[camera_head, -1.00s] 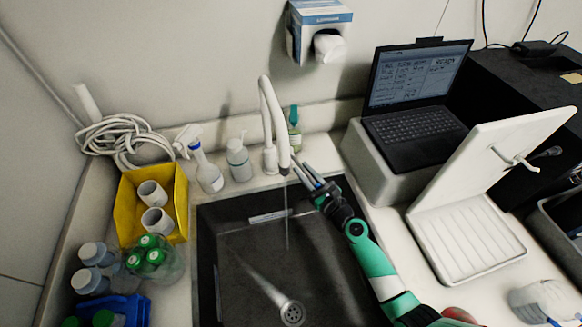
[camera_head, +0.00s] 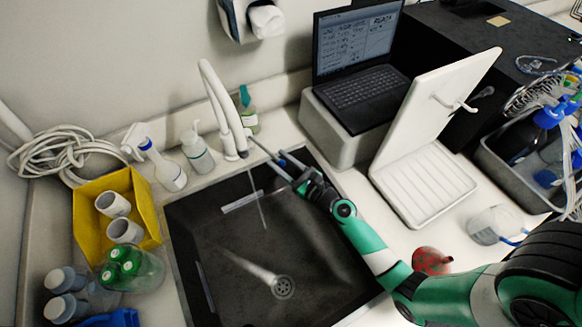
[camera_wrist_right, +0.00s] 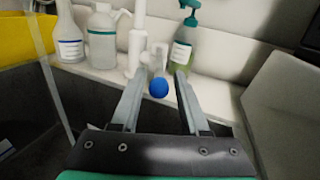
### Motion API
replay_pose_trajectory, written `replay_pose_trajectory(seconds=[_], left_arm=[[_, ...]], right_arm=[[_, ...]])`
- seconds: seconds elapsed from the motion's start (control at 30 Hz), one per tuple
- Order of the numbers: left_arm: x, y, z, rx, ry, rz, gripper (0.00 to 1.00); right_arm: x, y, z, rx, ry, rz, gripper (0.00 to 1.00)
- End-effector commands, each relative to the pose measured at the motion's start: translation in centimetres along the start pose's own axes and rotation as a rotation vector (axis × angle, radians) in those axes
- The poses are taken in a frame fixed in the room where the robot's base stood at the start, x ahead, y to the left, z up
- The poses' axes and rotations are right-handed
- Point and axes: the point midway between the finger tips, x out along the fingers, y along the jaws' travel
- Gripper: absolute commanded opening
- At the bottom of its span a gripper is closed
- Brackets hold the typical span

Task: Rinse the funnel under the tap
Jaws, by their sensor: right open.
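The tall white tap (camera_head: 221,105) stands behind the dark sink (camera_head: 190,225). A thin stream of water (camera_head: 258,200) falls from its spout into the basin; a pale streak also shows at left in the right wrist view. My right gripper (camera_head: 268,150) is beside the tap's base, fingers toward the back wall. In the right wrist view, my right gripper (camera_wrist_right: 163,75) is open, with a small round blue part (camera_wrist_right: 158,88) between its fingers. I cannot tell whether they touch it. I cannot make out a funnel for certain. My left gripper is not in view.
Spray and pump bottles (camera_head: 197,150) stand left of the tap, a green-topped bottle (camera_head: 247,112) right of it. A yellow bin (camera_head: 88,228) is at left. A laptop (camera_head: 355,75), white drying rack (camera_head: 425,185) and clear item (camera_head: 492,225) are at right. The basin looks empty.

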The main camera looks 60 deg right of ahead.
Motion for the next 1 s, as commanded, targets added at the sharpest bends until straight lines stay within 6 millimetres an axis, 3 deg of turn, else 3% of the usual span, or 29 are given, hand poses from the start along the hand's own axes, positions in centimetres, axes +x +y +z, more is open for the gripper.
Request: replay_pose_trajectory(seconds=[0.1, 0.3, 1.0], left_arm=[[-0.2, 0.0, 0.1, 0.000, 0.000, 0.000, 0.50], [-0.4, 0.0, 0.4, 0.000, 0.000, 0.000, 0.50], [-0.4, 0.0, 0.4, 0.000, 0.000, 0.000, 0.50]], right_arm=[[-2.9, 0.0, -0.2, 0.001, 0.002, -0.002, 0.45], [-5.5, 0.0, -0.1, 0.001, 0.001, -0.001, 0.45], [-5.8, 0.0, 0.0, 0.000, 0.000, 0.000, 0.45]])
